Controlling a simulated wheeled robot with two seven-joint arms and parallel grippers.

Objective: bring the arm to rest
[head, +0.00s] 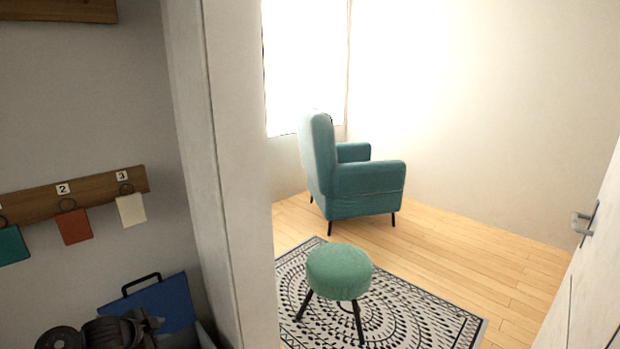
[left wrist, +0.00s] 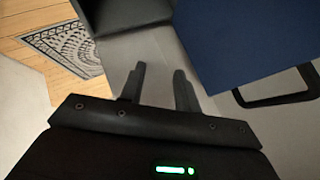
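My left gripper (head: 152,324) shows at the lower left of the head view, at the end of my dark arm, in front of a blue panel (head: 168,303) with a black handle (head: 141,283). In the left wrist view the two fingers of the gripper (left wrist: 159,82) stand apart with nothing between them. The blue panel (left wrist: 245,40) and its handle (left wrist: 272,98) are to the right of the fingers there, apart from them. My right gripper is not in view.
A wooden rail (head: 85,194) carries teal, rust and cream tags on the left wall. A white wall edge (head: 225,180) separates this from a room with a teal armchair (head: 367,187), a green stool (head: 338,272), a patterned rug (head: 425,320) and a door (head: 590,290).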

